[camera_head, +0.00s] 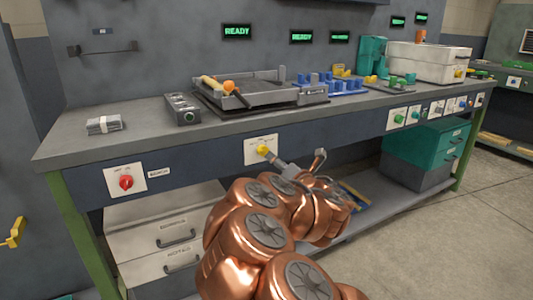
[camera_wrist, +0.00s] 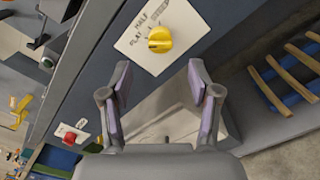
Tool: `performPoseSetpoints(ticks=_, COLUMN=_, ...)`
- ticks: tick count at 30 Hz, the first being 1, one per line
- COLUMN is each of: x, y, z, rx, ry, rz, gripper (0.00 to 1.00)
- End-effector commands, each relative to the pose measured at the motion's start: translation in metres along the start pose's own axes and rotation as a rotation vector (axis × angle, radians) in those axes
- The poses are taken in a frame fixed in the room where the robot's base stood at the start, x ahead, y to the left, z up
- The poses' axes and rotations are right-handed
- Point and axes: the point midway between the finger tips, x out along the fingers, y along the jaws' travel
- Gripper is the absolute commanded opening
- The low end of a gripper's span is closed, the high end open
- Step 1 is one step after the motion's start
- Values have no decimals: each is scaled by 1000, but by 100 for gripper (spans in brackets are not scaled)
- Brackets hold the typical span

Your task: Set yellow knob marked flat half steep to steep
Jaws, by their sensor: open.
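The yellow knob (camera_head: 263,150) sits on a white plate (camera_head: 259,158) on the front panel of the bench. In the wrist view the yellow knob (camera_wrist: 160,39) shows close up, with the plate (camera_wrist: 141,50) lettered FLAT, HALF and a third, partly blurred word around it. The exact setting of its pointer is hard to read. My gripper (camera_wrist: 161,85) is open and empty, its two fingers spread just short of the knob and apart from it. In the head view my gripper (camera_head: 290,170) is near the knob, at its lower right.
A red knob (camera_head: 126,182) is on a plate at the left of the panel. Green knobs (camera_head: 398,118) and other controls line the right. Drawers (camera_head: 165,230) stand below the bench. The benchtop carries a grey tray (camera_head: 250,95), and the floor at right is clear.

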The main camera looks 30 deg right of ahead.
Motion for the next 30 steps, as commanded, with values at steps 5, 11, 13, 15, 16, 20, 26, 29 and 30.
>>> performPoseSetpoints(ticks=5, x=8, y=0, z=-1, rx=1, ry=0, rz=1, gripper=62)
performPoseSetpoints(ticks=11, x=26, y=0, z=0, rx=1, ry=-2, rz=2, gripper=62)
performPoseSetpoints(ticks=13, x=33, y=0, z=0, rx=2, ry=-2, rz=1, gripper=62)
performPoseSetpoints(ticks=15, x=42, y=0, z=0, rx=2, ry=-2, rz=1, gripper=62)
performPoseSetpoints(ticks=16, x=45, y=0, z=0, rx=2, ry=-2, rz=2, gripper=62)
performPoseSetpoints(ticks=20, x=59, y=-1, z=0, rx=3, ry=-1, rz=0, gripper=62)
performPoseSetpoints(ticks=26, x=74, y=-1, z=0, rx=3, ry=-1, rz=-1, gripper=62)
performPoseSetpoints(ticks=29, x=76, y=-1, z=0, rx=2, ry=-1, rz=-2, gripper=62)
performPoseSetpoints(ticks=30, x=77, y=0, z=0, rx=2, ry=-1, rz=-2, gripper=62)
